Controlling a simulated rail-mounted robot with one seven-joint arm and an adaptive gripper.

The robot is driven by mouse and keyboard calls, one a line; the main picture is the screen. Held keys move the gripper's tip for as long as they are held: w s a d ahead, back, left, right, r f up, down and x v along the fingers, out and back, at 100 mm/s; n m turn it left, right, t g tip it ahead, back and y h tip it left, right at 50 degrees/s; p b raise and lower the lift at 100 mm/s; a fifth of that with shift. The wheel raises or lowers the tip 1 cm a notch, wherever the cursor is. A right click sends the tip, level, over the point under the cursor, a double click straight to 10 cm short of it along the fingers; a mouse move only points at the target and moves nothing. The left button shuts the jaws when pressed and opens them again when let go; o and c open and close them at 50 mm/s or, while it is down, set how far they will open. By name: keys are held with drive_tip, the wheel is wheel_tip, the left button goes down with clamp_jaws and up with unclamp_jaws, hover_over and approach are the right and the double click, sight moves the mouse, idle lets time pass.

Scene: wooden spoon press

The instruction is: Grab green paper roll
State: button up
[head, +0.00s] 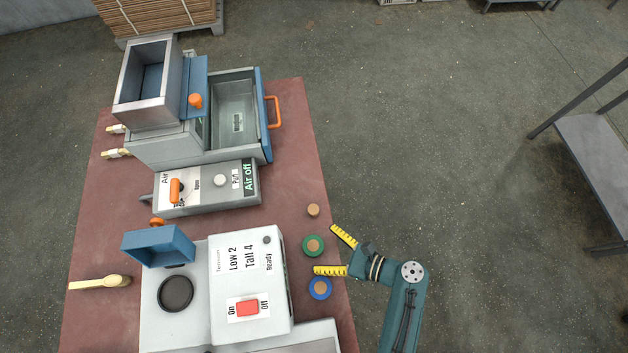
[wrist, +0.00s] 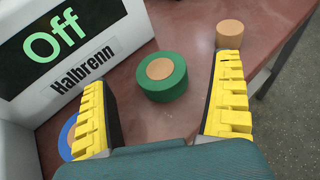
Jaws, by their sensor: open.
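The green paper roll (head: 313,246) stands near the right edge of the red-brown table, with a tan round centre. In the wrist view the green roll (wrist: 162,78) lies ahead of my gripper, between the lines of its two fingers. My gripper (head: 337,254) is open, with yellow ridged fingers spread apart, and also shows in the wrist view (wrist: 160,115). Its fingertips are to the right of the roll in the head view. Nothing is between the fingers.
A blue roll (head: 320,288) stands below the green one, partly hidden by my left finger in the wrist view. A small tan cylinder (head: 313,210) stands above it. The white machine (head: 228,280) is close on the left. A wooden spoon (head: 100,283) lies far left. Floor lies right of the table.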

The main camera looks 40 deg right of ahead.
sight(314, 246)
drive_tip(key=x, duration=0.4)
drive_tip(key=shift+a+f+b, duration=0.1)
drive_tip(key=shift+f+b, duration=0.3)
drive_tip(key=shift+s, duration=0.1)
drive_tip(key=c, duration=1.2)
